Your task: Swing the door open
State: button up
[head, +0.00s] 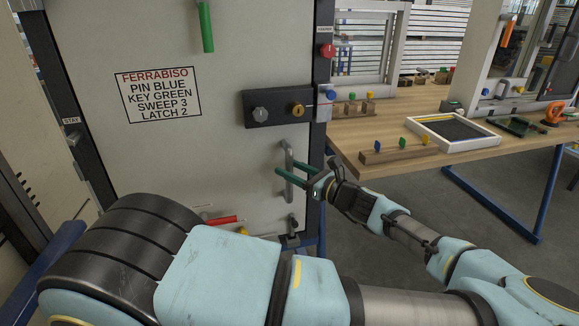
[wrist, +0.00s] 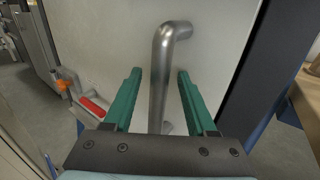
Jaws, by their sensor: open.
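The door (head: 200,150) is a large pale panel in a dark frame and looks closed. A printed sign (head: 158,95) on it reads FERRABISO, PIN BLUE, KEY GREEN, SWEEP 3, LATCH 2. A vertical metal bar handle (head: 289,160) is on its right side, below a black lock plate (head: 262,110). My gripper (head: 281,171) is at the handle with its green fingers open. In the wrist view the handle (wrist: 160,85) runs between the two fingers (wrist: 157,80), with gaps on both sides.
A wooden workbench (head: 470,145) stands at the right, holding a tray (head: 413,121) and a rack with coloured keys (head: 372,156). A red button (head: 327,50) is on the frame post. A red-handled piece (head: 222,220) sits low on the door. A small latch (head: 292,222) is below the handle.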

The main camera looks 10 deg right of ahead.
jog(key=shift+w+a, duration=0.25)
jog(key=shift+c, duration=0.4)
grip_shut()
dwell(0.9)
